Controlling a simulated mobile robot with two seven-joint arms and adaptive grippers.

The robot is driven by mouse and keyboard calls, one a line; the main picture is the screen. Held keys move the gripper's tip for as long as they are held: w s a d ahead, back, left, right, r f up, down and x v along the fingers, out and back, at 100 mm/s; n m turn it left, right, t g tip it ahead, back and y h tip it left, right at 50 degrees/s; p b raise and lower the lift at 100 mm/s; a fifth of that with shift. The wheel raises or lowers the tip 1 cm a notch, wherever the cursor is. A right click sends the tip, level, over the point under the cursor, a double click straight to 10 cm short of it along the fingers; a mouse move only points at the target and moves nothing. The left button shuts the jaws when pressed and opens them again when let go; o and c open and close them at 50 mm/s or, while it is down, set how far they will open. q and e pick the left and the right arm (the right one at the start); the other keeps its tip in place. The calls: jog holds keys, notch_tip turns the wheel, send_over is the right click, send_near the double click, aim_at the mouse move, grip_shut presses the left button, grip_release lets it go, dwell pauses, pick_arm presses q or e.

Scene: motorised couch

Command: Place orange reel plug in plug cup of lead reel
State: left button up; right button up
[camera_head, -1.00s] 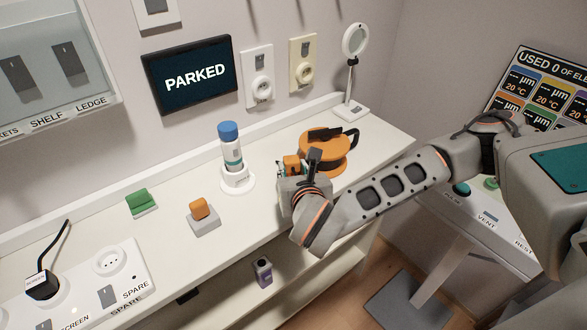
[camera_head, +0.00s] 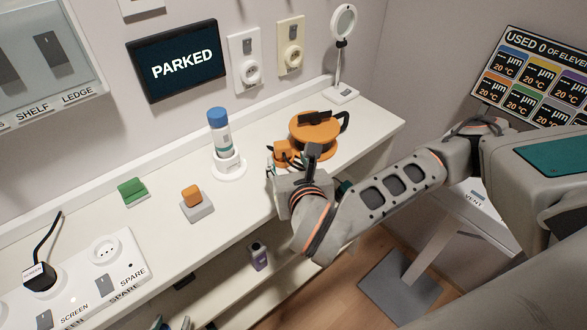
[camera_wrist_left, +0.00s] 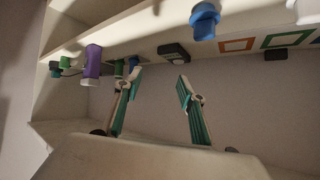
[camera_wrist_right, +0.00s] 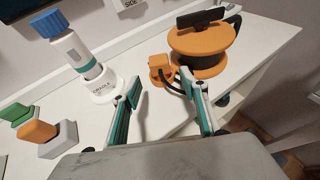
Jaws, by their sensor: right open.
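The lead reel (camera_head: 316,132) is orange with a black handle bar and stands near the right end of the counter. It also shows in the right wrist view (camera_wrist_right: 203,42). The orange plug piece (camera_wrist_right: 160,64) stands beside the reel's left front, with black cable curving by it. I cannot tell plug from cup clearly there. My right gripper (camera_wrist_right: 159,78) is open, its fingers apart on the near side of the orange piece, holding nothing visible. In the head view its wrist partly hides that spot. My left gripper (camera_wrist_left: 155,80) is open and empty, seen only in its wrist view, below a shelf.
A blue-capped bottle (camera_head: 219,130) stands in a white cradle left of the reel. Green (camera_head: 132,190) and orange (camera_head: 192,195) rockers sit farther left. A socket strip (camera_head: 105,250) is at the near left. A purple item (camera_wrist_left: 92,62) shows near the left gripper.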

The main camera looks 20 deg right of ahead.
jog(key=p+v, duration=0.1)
jog(key=v, duration=0.3)
jog(key=shift+f, duration=0.15)
pick_arm(q)
jog(key=shift+s+a+y, duration=0.25)
jog(key=shift+a+y, duration=0.05)
jog(key=shift+a, duration=0.45)
pick_arm(e)
jog(key=shift+v, duration=1)
pick_arm(q)
jog(key=shift+s+d, duration=0.1)
jog(key=shift+d, duration=0.1)
